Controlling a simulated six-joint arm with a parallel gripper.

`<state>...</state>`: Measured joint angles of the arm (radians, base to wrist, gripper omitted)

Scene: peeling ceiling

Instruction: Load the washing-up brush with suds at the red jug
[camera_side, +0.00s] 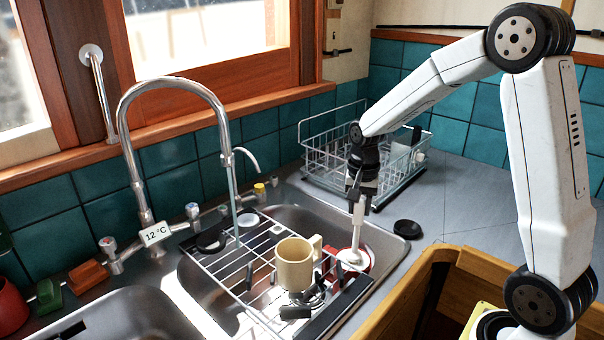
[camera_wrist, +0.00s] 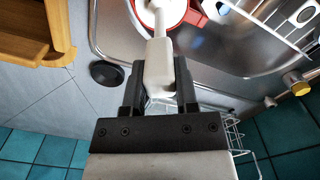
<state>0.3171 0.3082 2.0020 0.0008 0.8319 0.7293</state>
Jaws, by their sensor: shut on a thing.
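My gripper (camera_side: 362,193) points down over the right part of the sink and is shut on the white handle of the washing-up brush (camera_side: 357,222). In the wrist view my gripper (camera_wrist: 159,92) has a finger on each side of the brush handle (camera_wrist: 158,62). The brush hangs nearly upright, its lower end at the mouth of the red jug (camera_side: 329,263). The jug also shows at the top of the wrist view (camera_wrist: 181,17), with a red rim and a pale inside. The brush head and any suds cannot be made out clearly.
A beige mug (camera_side: 294,265) stands on the wire rack (camera_side: 228,272) across the sink, left of the jug. A black round lid (camera_side: 407,229) lies on the counter at right. A dish rack (camera_side: 320,160) stands behind, and a tall tap (camera_side: 128,130) at left.

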